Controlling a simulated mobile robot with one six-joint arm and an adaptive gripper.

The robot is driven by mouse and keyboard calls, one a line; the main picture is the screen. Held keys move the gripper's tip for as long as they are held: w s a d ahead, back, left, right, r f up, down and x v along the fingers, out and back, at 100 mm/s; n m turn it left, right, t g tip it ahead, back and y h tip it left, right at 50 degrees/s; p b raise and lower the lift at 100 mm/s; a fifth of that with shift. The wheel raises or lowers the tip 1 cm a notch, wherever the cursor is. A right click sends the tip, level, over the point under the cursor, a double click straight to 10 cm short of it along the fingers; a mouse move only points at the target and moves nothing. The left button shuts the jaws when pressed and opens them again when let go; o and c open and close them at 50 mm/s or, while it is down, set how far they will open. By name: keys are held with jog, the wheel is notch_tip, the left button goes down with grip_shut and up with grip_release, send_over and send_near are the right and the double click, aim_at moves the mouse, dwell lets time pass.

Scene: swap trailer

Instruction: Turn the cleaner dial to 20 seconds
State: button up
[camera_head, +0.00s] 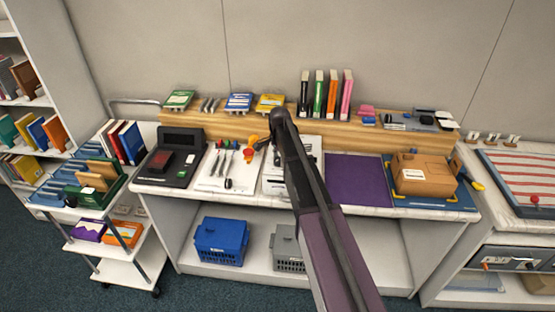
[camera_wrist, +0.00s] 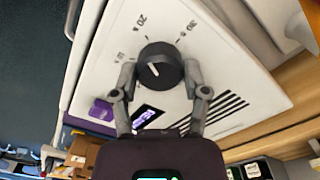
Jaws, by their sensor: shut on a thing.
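The cleaner (camera_wrist: 95,60) is a white box with dark vent slots and a small purple-lit display; in the head view it is largely hidden behind my arm. Its round black dial (camera_wrist: 160,58) has a white pointer line, slanted, with its upper end toward the upper left. The fingertips are not clearly visible in the head view.
A wooden riser (camera_head: 390,138) with books and small boxes runs behind the counter. Left of the cleaner are a white tray (camera_head: 205,182) with tools and a black device (camera_head: 180,150). To the right lie a purple mat (camera_head: 357,182) and a cardboard box (camera_head: 425,175).

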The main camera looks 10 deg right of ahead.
jog(key=shift+a, duration=0.15)
jog(key=o, duration=1.1)
jog(key=shift+w+f, duration=0.1)
jog(key=shift+o, duration=0.2)
